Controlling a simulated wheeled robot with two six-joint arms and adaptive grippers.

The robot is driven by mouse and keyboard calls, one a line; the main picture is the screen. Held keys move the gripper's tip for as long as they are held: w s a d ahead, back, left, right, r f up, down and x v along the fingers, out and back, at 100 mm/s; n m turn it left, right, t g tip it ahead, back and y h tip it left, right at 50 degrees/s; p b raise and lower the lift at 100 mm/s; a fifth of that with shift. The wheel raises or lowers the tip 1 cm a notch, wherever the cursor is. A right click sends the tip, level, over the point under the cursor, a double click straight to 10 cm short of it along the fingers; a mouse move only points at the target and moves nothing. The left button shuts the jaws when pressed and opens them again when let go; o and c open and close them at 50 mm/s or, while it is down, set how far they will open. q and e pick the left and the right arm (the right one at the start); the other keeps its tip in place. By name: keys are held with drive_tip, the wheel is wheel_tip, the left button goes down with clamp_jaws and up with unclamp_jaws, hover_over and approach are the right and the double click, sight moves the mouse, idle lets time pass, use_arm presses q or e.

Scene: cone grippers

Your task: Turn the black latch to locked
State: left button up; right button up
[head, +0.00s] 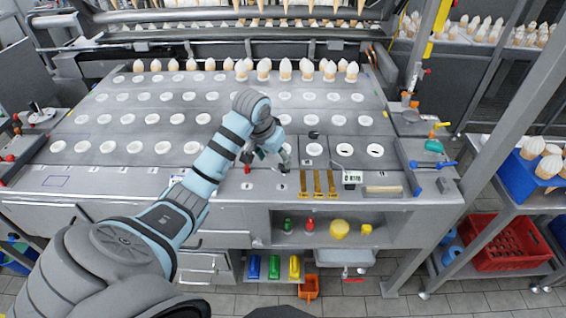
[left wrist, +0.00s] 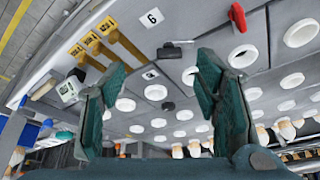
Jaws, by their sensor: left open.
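The black latch (left wrist: 171,50) sits on the grey panel next to a white label marked 6 (left wrist: 152,17). In the left wrist view it lies just beyond and between my fingertips, apart from both. My left gripper (left wrist: 163,75) is open and empty, its two green fingers spread wide. In the head view, my left gripper (head: 268,157) hangs over the panel's front strip and partly hides the latch area there. I cannot read the latch's setting clearly. My right gripper is not in view.
A red latch (left wrist: 237,17) is to one side, also seen in the head view (head: 247,170). Yellow-brown strips (head: 317,184) and a small display box (head: 351,178) stand to the right. White-rimmed holes (head: 344,149) cover the plate behind. Cones (head: 264,69) stand along the back.

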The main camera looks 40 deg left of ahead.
sight(283, 171)
use_arm(q)
drive_tip(key=shift+n, duration=0.3)
drive_tip(key=w+a+f, duration=0.1)
drive_tip(key=w+f, duration=0.1)
drive_tip(key=f, duration=0.1)
drive_tip(key=w+f+b, duration=0.1)
drive_tip(key=w+f, duration=0.1)
drive_tip(key=f, duration=0.2)
drive_tip(key=w+a+f+b, duration=0.1)
drive_tip(key=w+f, duration=0.2)
drive_tip(key=shift+a+f, duration=0.15)
drive_tip(key=shift+a, duration=0.15)
drive_tip(key=shift+s, duration=0.1)
drive_tip(key=c, duration=1.1)
drive_tip(key=shift+c, duration=0.2)
